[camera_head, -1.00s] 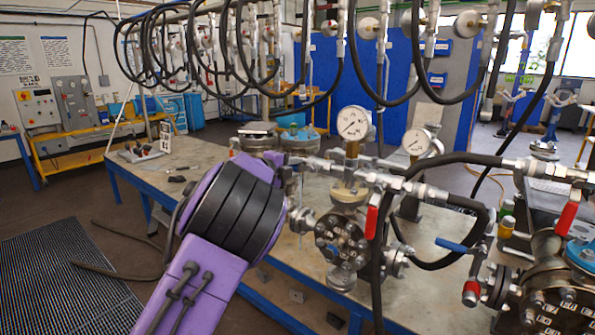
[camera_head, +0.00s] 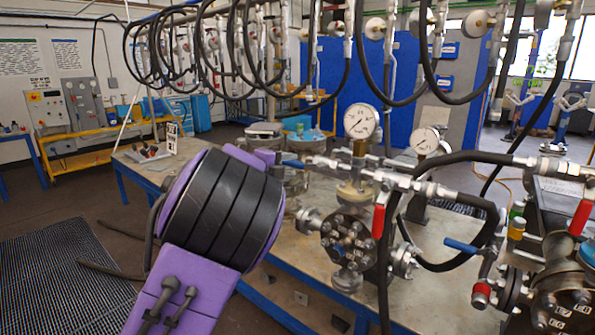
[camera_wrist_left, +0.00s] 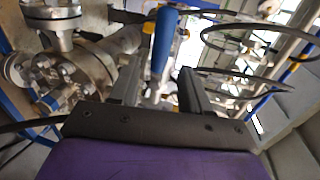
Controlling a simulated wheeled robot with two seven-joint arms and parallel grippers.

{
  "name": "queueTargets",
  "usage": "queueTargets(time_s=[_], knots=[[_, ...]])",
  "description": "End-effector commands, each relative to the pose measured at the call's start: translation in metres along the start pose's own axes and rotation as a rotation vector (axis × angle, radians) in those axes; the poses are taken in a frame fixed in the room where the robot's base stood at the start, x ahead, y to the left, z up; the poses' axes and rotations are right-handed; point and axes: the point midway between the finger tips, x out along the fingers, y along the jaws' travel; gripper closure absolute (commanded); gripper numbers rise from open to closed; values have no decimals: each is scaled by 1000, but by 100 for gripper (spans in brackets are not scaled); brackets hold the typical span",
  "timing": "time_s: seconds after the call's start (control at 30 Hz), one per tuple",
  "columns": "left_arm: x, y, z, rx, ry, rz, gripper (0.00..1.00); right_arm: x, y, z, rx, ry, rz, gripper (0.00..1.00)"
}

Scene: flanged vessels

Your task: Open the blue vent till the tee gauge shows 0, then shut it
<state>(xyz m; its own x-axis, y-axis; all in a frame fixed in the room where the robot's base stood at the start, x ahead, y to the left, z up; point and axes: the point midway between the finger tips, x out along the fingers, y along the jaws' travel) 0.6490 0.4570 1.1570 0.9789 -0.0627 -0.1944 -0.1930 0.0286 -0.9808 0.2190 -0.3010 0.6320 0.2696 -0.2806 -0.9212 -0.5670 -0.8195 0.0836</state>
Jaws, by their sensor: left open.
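A blue handle (camera_head: 292,163) shows at the tip of my left gripper (camera_head: 277,158), on the pipe line running left from the gauge fitting. In the left wrist view the blue handle (camera_wrist_left: 163,42) stands between and just beyond the two dark fingers of the gripper (camera_wrist_left: 158,88), which are apart and not closed on it. A round white gauge (camera_head: 360,122) stands upright over the flanged vessel (camera_head: 348,240); a second gauge (camera_head: 425,140) is to its right. Their needles are too small to read surely. My right gripper is out of view.
Red levers (camera_head: 378,221) and another blue lever (camera_head: 460,245) sit on pipework to the right. Black hoses loop beside the vessel and hang overhead. The metal bench (camera_head: 405,300) has bare room in front of the vessel.

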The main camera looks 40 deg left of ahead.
Motion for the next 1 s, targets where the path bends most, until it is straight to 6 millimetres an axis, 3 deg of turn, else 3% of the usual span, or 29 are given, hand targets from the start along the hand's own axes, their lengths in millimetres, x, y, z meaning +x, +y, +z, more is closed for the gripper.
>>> queueTargets(time_s=[0.1,0.3,1.0], knots=[[-27,2,0,-1,-1,-3,53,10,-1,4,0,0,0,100],[-50,0,0,2,0,0,53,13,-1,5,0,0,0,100],[-51,0,0,1,0,0,53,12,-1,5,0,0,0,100]])
